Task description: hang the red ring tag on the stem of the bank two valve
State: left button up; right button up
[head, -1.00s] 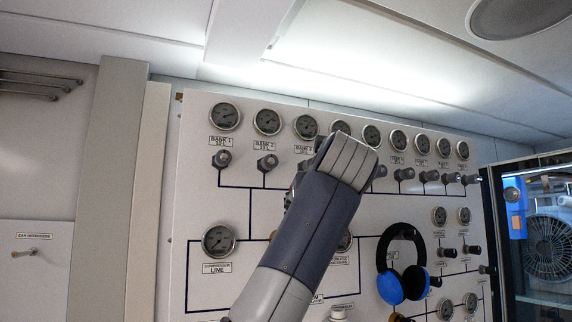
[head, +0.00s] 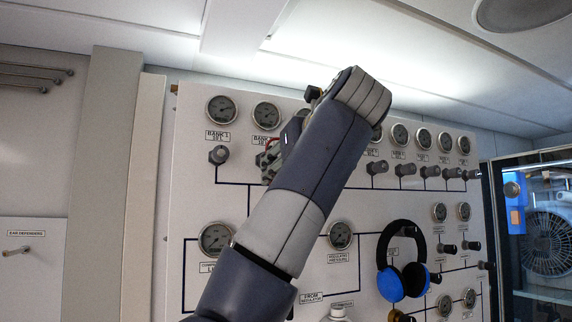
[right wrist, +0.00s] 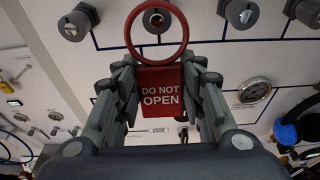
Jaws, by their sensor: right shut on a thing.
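The red ring tag (right wrist: 160,82) has a flat red plate reading "DO NOT OPEN" below a round red ring. My right gripper (right wrist: 162,85) is shut on its plate, with the ring standing up above the fingers. In the right wrist view the bank two valve (right wrist: 157,20) shows inside the ring's outline; I cannot tell whether the ring is around the stem or in front of it. In the head view my right gripper (head: 268,160) is at the bank two valve, below its gauge (head: 266,115), and largely hides valve and tag. My left gripper is not in view.
The bank one valve (head: 218,155) is just left of the gripper. More valves (head: 377,168) and gauges line the panel (head: 205,205) to the right. Blue and black headphones (head: 402,262) hang lower right. A glass-fronted cabinet (head: 540,235) stands at the far right.

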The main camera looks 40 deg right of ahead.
jog(key=p+x, duration=0.3)
jog(key=x, duration=0.5)
jog(key=shift+w+r, duration=0.25)
jog(key=shift+w, duration=0.05)
dwell(0.5)
dwell(0.6)
jog(key=o, duration=0.9)
jog(key=shift+o, duration=0.2)
jog(key=shift+s, duration=0.1)
